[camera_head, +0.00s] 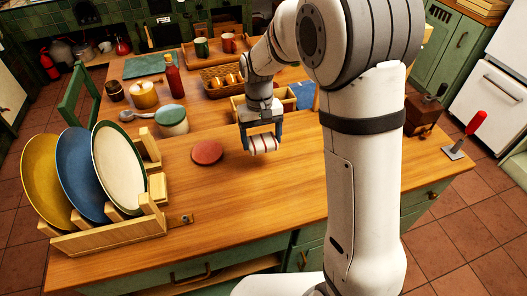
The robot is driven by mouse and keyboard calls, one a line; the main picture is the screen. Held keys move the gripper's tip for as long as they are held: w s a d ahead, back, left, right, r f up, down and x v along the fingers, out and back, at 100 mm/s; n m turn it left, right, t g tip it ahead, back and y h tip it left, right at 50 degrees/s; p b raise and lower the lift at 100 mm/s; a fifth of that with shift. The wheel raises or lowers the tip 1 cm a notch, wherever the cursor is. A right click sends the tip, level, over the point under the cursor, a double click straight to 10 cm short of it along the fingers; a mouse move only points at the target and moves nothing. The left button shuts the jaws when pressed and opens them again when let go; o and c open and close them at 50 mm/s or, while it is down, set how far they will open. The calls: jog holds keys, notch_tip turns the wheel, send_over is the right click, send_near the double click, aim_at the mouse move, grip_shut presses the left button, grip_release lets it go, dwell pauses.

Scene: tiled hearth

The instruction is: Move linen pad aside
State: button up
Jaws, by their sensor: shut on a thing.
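The linen pad (264,147), white or cream with dark red stripes, is between the fingers of my gripper (262,142) on the near middle part of the wooden table. My gripper points down and is shut on the pad. The fingers hide the pad's sides. I cannot tell whether the pad touches the tabletop or hangs just above it.
A red round disc (207,152) lies left of my gripper. A wooden tray (282,99) is behind. The table's (240,195) front is clear.

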aim_at(261, 166)
jog(key=shift+s+a+f, duration=0.1)
jog(key=shift+f, duration=1.95)
jog(key=shift+s+a+f, duration=0.1)
jog(key=shift+f, duration=1.9)
jog(key=o, duration=1)
jog(key=r, duration=0.4)
jog(key=w+r, duration=0.1)
jog(key=r, duration=0.7)
jog(key=shift+w+a+r+b, duration=0.2)
jog(key=shift+w+b, duration=0.1)
jog(key=shift+w, duration=0.05)
jog(key=shift+m+t, duration=0.3)
jog(key=shift+t, duration=0.1)
jog(key=s+d+r, duration=0.2)
jog(key=d+r, duration=0.1)
jog(key=shift+s+d, duration=0.3)
jog(key=shift+s, duration=0.05)
jog(key=shift+s+d+r+m+t, duration=0.55)
jog(key=shift+s+d, duration=1.35)
jog(key=shift+s, duration=1.2)
jog(key=shift+s+d+r+m+t, duration=0.3)
jog(key=shift+s+d+r+t, duration=0.4)
jog(key=shift+s+d, duration=1.8)
jog(key=shift+s+d+r+m+t, duration=0.6)
jog(key=shift+s+d, duration=0.65)
jog(key=shift+s, duration=2.5)
jog(key=shift+f, duration=0.1)
